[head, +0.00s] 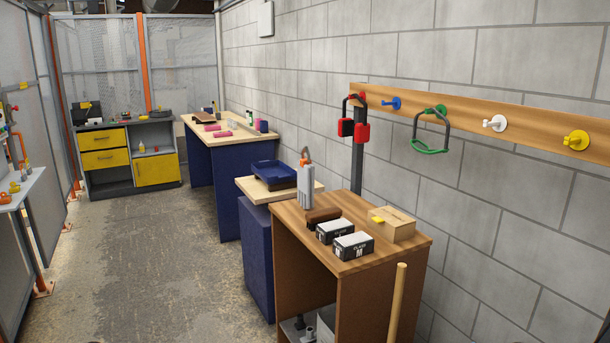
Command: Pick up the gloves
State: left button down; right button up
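I cannot make out gloves for certain. A tall grey-white item (305,187) with an orange-brown clip at its top is upright by the back left of the near wooden bench (405,249); it may be a pair of gloves, but I cannot tell. I also cannot tell whether it hangs or stands. Neither of my grippers shows in the head view.
Two black-and-white boxes (353,246), a brown block (323,216) and a wooden box (391,224) sit on the near bench. Red earmuffs (362,132) hang from the wall rail (459,112). A wooden pole (397,304) stands in front. Open floor (160,260) lies left.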

aim_at(306, 170)
jog(key=i+j+z, duration=0.1)
jog(key=i+j, duration=0.3)
jog(key=i+j+z, duration=0.1)
jog(key=i+j, duration=0.3)
jog(key=i+j+z, duration=0.1)
jog(key=i+j, duration=0.25)
jog(key=j, duration=0.25)
jog(key=i+j+z, duration=0.1)
jog(key=i+j, duration=0.25)
jog(key=j, duration=0.15)
